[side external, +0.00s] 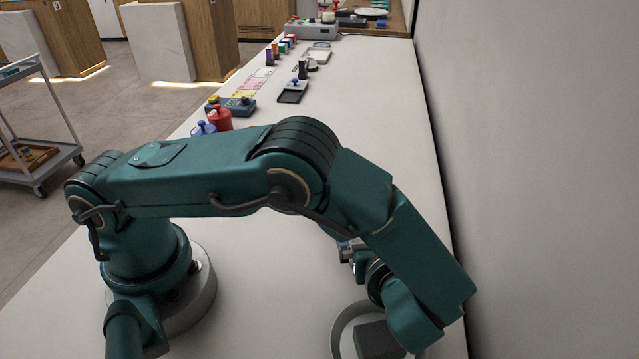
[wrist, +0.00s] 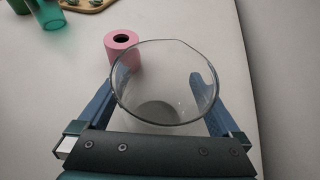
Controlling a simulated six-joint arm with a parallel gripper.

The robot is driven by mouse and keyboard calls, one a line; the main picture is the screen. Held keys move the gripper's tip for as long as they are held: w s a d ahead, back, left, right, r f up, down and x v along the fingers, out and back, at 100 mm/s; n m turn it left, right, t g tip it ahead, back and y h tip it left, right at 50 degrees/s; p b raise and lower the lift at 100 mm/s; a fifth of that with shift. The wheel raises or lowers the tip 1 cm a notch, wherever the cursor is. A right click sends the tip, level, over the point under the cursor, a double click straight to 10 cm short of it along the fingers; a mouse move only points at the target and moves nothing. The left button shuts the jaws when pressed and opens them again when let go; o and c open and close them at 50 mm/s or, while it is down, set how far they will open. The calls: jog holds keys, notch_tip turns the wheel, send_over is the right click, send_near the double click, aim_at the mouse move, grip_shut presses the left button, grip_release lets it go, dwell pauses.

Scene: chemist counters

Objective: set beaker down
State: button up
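A clear glass beaker (wrist: 165,90) fills the middle of the wrist view, its wide rim towards the camera and its round bottom seen through the glass. The two blue fingers of my gripper (wrist: 160,92) lie along its left and right sides and appear to close on it. The beaker looks roughly upright; whether its bottom touches the counter I cannot tell. In the side external view my gripper (side external: 349,255) is mostly hidden behind the arm, low over the white counter (side external: 270,275), and I cannot make out the beaker there.
A pink roll (wrist: 123,48) stands close beyond the beaker's left side. A green cup (wrist: 48,14) and a wooden board (wrist: 88,4) lie farther off at upper left. The wall (side external: 540,180) borders the counter's right side. Red (side external: 220,118) and blue items stand farther along the counter.

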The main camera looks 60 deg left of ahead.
jog(key=shift+r, duration=0.1)
jog(key=v, duration=0.7)
jog(key=shift+d+r, duration=0.1)
jog(key=shift+d, duration=0.1)
jog(key=shift+s, duration=0.1)
